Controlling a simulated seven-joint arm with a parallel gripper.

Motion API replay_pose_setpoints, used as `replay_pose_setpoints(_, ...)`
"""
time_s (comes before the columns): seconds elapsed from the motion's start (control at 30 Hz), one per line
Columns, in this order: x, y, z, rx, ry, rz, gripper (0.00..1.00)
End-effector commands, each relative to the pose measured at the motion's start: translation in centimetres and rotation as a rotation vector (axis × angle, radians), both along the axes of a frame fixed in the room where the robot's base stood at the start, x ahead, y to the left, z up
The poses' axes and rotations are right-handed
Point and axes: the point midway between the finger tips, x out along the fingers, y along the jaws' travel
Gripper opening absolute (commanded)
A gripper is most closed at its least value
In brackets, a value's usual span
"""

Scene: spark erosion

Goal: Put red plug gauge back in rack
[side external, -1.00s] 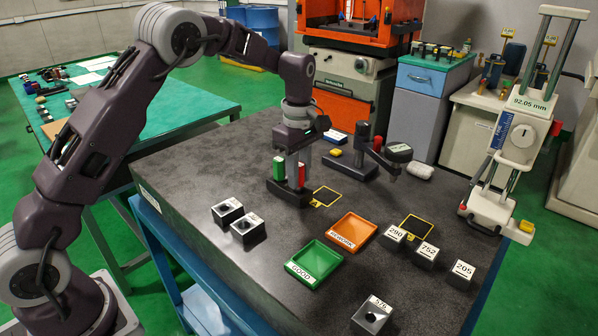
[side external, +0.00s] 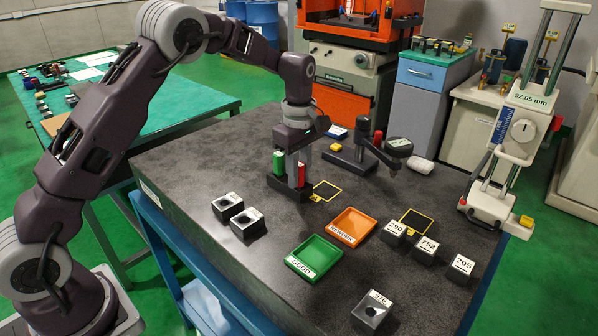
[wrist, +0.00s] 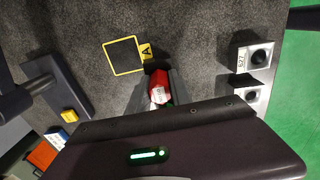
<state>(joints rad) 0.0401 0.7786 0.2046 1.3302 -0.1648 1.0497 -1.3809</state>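The red plug gauge (side external: 299,174) stands upright at the right end of the dark rack (side external: 289,190). The green plug gauge (side external: 279,162) stands at the rack's left end. My gripper (side external: 302,163) points down at the rack, with its fingers on either side of the red gauge. In the wrist view the red gauge (wrist: 160,86) lies between the two fingers (wrist: 160,95), which look close against both its sides. The lower end of the red gauge is hidden, so I cannot tell how deep it sits.
A green GOOD tray (side external: 315,259) and an orange REWORK tray (side external: 352,227) lie in front. Bored blocks (side external: 247,225) stand at the left, numbered blocks (side external: 424,249) at the right. A dial-gauge stand (side external: 352,165) is close behind the rack.

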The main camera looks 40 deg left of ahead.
Motion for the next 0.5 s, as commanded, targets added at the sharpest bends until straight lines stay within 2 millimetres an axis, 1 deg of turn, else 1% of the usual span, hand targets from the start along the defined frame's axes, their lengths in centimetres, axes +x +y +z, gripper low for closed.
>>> replay_pose_setpoints(0.03,0.0,0.0,0.0,0.000,0.000,0.000,0.37)
replay_pose_setpoints(0.1,0.0,0.0,0.0,0.000,-0.001,0.000,0.49)
replay_pose_setpoints(0.37,0.0,0.0,0.0,0.000,0.000,0.000,0.49)
replay_pose_setpoints(0.43,0.1,0.0,0.6,0.001,-0.003,0.000,0.49)
replay_pose_setpoints(0.5,0.1,0.0,1.8,0.001,-0.005,0.000,0.49)
